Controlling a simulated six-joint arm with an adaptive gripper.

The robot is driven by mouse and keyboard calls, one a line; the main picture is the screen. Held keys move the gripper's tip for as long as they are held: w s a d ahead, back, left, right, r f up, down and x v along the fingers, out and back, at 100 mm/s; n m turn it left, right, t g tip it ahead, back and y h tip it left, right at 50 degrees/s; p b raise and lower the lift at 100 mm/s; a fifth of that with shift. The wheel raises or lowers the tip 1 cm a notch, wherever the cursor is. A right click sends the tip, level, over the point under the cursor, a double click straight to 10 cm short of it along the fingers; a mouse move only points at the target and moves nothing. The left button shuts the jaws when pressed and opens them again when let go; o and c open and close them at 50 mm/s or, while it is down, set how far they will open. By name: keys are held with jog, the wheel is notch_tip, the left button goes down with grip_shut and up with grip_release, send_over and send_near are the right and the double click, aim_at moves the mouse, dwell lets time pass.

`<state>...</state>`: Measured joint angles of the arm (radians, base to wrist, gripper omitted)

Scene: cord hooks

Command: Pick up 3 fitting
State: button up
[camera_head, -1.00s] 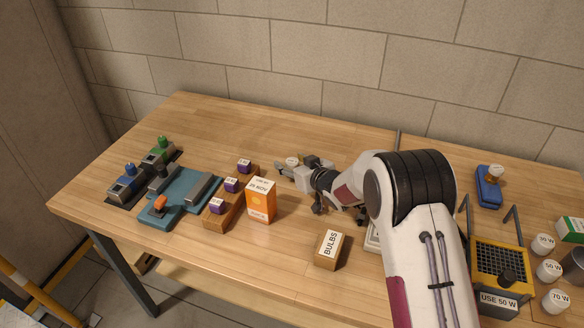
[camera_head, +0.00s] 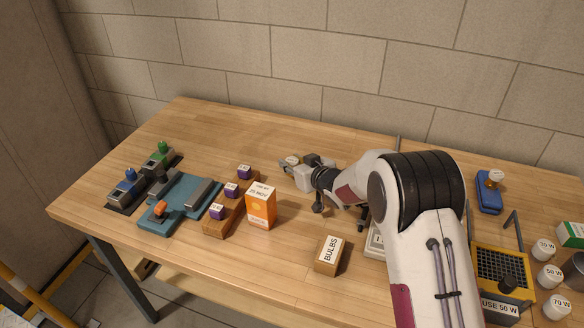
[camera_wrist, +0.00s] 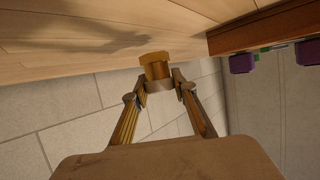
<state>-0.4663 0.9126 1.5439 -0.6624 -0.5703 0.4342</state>
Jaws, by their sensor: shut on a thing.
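My gripper (camera_head: 290,163) is left of the arm's wrist, above the back middle of the table. It is shut on a small fitting with a pale top (camera_head: 292,160). In the wrist view the fitting (camera_wrist: 156,69) looks brass-brown and stepped, pinched between the two fingertips (camera_wrist: 158,90). Its label cannot be read there. Several purple fittings with white tops (camera_head: 231,189) sit in a row on a wooden rack (camera_head: 222,221) to the left; their labels are too small to read surely. Purple ones also show in the wrist view (camera_wrist: 243,62).
An orange box (camera_head: 261,207) stands beside the rack. A BULBS box (camera_head: 329,256) is in front of my gripper. A teal fixture (camera_head: 178,203) is at left. A blue stand (camera_head: 489,196) and yellow basket (camera_head: 500,262) are at right.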

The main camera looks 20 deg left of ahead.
aim_at(292, 161)
notch_tip(292, 161, up, 8)
jog(key=shift+f, duration=0.2)
dwell(0.5)
